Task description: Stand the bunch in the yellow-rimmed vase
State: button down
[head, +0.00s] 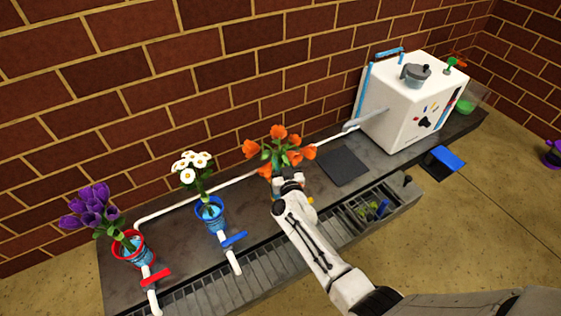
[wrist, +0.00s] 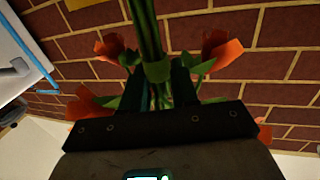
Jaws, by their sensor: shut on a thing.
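The bunch of orange flowers (head: 279,150) is in my gripper (head: 287,174), above the counter in the head view. In the wrist view, my gripper (wrist: 158,80) is shut on the bunch's green stems (wrist: 148,35), and orange blooms (wrist: 222,48) show around the fingers. I cannot make out the yellow-rimmed vase. A small yellow-orange bit (head: 310,199) shows beside my wrist in the head view, and a yellow patch (wrist: 82,4) shows at the top edge of the wrist view. I cannot tell what either belongs to. The lower stem ends are hidden in the head view.
Purple flowers stand in a red-rimmed vase (head: 129,246) and white daisies in a blue-rimmed vase (head: 209,212), left along the counter (head: 180,255). A white pipe runs behind. Right are a dark mat (head: 343,166), a slatted tray (head: 362,212) and a white machine (head: 400,110).

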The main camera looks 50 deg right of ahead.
jog(key=shift+f, duration=0.1)
dwell(0.3)
jog(key=c, duration=0.8)
grip_release()
jog(key=shift+p+v, duration=2.5)
jog(key=shift+v, duration=2.85)
jog(key=shift+f, duration=0.1)
